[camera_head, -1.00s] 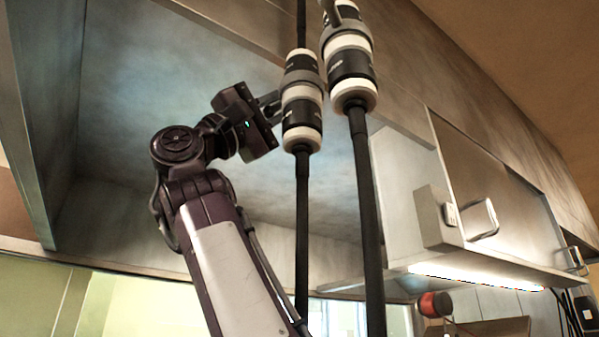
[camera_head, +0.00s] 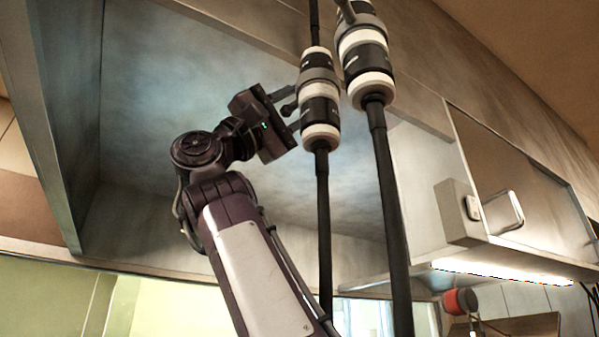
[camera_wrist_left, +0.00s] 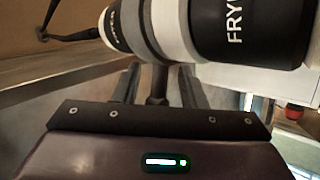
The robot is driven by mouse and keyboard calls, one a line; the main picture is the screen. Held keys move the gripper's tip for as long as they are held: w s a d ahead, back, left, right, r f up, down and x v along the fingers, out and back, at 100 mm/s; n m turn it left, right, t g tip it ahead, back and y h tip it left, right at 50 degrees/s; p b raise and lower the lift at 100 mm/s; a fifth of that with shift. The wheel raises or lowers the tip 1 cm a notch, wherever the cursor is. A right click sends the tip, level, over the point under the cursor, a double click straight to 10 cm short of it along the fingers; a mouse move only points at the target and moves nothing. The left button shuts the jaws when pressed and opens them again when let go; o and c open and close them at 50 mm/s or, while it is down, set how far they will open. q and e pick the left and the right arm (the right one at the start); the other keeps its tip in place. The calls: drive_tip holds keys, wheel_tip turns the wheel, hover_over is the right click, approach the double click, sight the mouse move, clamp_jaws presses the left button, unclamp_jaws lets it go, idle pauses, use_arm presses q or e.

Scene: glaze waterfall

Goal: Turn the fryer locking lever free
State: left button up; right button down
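Two couplings with black, white and grey bands sit on dark vertical hoses. The left coupling (camera_head: 319,112) has a short dark lever (camera_head: 289,107) with a rounded end on its left side. The coupling fills the top of the left wrist view (camera_wrist_left: 240,35), with lettering starting "FRY". My left gripper (camera_head: 284,99) is beside this coupling, at the lever. In the left wrist view its two fingers (camera_wrist_left: 158,88) are apart, with the lever stub (camera_wrist_left: 156,82) between them. Contact with the lever cannot be told. My right gripper is in neither view.
The right coupling (camera_head: 364,62) and its hose (camera_head: 391,210) hang close on the right. A metal hood (camera_head: 160,100) is behind my arm. A steel cabinet with a handle (camera_head: 503,212) and a lit strip is at the right. A red round object (camera_head: 460,301) is below it.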

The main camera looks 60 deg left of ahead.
sight(287, 113)
use_arm(q)
drive_tip(key=b+v, duration=0.4)
drive_tip(key=v, duration=0.3)
drive_tip(key=shift+w+f, duration=0.1)
drive_tip(key=shift+s+a+f+b, duration=0.15)
drive_tip(key=shift+s+b, duration=0.1)
drive_tip(key=shift+b, duration=0.1)
